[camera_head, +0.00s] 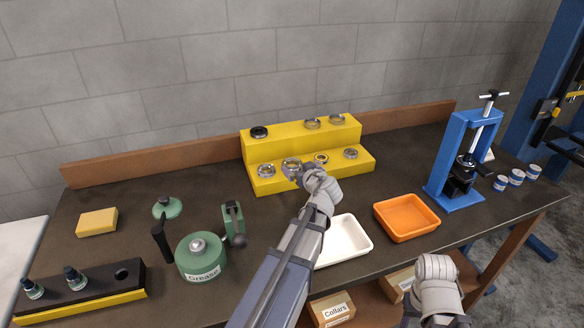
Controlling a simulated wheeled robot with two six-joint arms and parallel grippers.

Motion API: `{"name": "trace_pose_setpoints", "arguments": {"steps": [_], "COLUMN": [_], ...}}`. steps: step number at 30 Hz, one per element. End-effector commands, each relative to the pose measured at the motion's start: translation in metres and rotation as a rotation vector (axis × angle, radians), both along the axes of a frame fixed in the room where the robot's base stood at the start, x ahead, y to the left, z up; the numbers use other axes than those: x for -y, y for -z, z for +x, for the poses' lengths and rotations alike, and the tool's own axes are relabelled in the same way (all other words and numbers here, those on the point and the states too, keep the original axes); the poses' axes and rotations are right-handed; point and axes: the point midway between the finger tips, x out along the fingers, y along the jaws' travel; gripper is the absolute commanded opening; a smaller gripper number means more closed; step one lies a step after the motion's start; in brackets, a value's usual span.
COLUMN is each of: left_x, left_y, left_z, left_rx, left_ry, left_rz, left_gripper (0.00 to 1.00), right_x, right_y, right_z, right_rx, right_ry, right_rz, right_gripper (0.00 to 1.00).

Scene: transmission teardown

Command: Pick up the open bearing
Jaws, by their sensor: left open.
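A yellow two-step stand (258,188) at the back middle of the bench holds several metal rings or bearings. On its lower step are a ring at the left (266,171), a bearing at my gripper (291,164), a brass-toned ring (321,157) and a ring at the right (350,153). Which one is the open bearing is too small to tell. My left gripper (293,172) is open at the second lower bearing; contact is unclear. My right gripper's fingers are not visible.
A white tray (358,246) and an orange tray (434,226) stand in front of the stand. A blue press (444,165) is at the right. A green grease pot (201,264), a green tool (232,219) and a yellow block (97,222) are at the left.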

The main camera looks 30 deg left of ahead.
Motion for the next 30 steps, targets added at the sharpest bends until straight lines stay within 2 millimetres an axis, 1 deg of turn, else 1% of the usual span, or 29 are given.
{"name": "trace_pose_setpoints", "arguments": {"steps": [5,12,15,20,30], "left_x": [-0.010,-0.035,-0.038,-0.037,-0.037], "left_y": [0.006,0.019,0.019,0.018,0.018], "left_z": [0.008,0.028,0.030,0.029,0.029], "left_rx": [0.000,0.000,0.000,0.000,0.000], "left_ry": [-0.001,-0.001,0.000,0.000,0.000], "left_rz": [0.000,0.000,0.000,0.000,0.000], "left_gripper": [1.00,1.00,1.00,1.00,0.63], "right_x": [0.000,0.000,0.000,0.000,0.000], "right_y": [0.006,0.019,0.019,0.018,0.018], "right_z": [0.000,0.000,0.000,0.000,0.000], "right_rx": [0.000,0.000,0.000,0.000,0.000], "right_ry": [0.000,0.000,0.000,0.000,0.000], "right_rz": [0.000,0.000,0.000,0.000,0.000], "right_gripper": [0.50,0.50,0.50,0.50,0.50]}}
